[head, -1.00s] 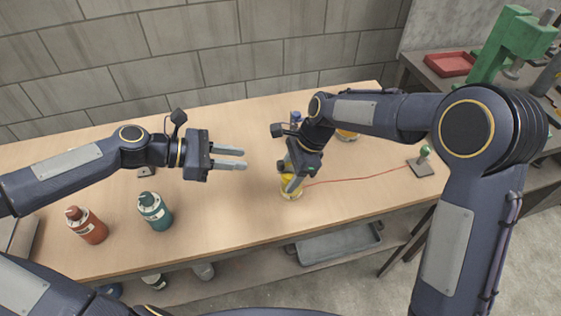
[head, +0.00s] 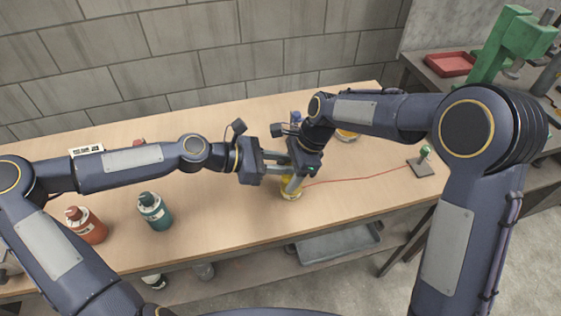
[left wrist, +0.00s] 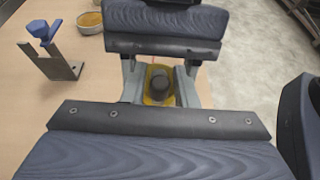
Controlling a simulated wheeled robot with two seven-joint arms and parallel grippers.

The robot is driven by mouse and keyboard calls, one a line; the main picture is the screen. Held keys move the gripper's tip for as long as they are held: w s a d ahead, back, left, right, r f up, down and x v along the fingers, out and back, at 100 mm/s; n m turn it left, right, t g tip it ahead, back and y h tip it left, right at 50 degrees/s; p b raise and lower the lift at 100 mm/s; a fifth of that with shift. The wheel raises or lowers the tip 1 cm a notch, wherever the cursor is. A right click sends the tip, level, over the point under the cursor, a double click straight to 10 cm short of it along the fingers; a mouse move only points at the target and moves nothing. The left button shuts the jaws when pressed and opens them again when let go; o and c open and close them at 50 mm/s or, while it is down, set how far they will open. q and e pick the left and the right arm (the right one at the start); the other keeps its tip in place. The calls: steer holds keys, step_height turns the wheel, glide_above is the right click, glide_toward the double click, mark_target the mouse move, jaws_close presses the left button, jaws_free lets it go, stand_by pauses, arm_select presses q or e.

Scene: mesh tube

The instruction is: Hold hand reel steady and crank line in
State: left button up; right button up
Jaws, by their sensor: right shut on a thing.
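The yellow hand reel (head: 291,190) is on the wooden table, largely covered by my right gripper in the head view. It also shows in the left wrist view as a yellow disc with a dark round knob (left wrist: 160,84). A red line (head: 360,178) runs from it to a small stand with a green top (head: 424,153). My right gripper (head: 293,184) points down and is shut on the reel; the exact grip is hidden. My left gripper (head: 279,162) is open, its fingers apart on either side of the knob in its view. Contact is unclear.
Red (head: 86,225) and teal (head: 154,211) bottles stand at the front left. A bowl (head: 346,136) and a blue-topped bracket (left wrist: 50,50) are behind the reel. A grey tray (head: 340,243) sits on the lower shelf.

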arm_select(q)
steer(key=shift+c, duration=0.3)
jaws_close()
steer(key=shift+w+m+g, duration=0.2)
steer(key=shift+m+g, duration=0.45)
steer(key=shift+g, duration=0.1)
steer(key=shift+w+m+g, duration=0.2)
steer(key=shift+m+g, duration=0.45)
steer(key=shift+g, duration=0.1)
steer(key=shift+w+m+g, duration=0.2)
steer(key=shift+m+g, duration=0.65)
steer(key=shift+g, duration=0.1)
steer(key=shift+w+m+g, duration=0.2)
steer(key=shift+m+g, duration=0.65)
steer(key=shift+g, duration=0.1)
steer(key=shift+o, duration=0.3)
jaws_free()
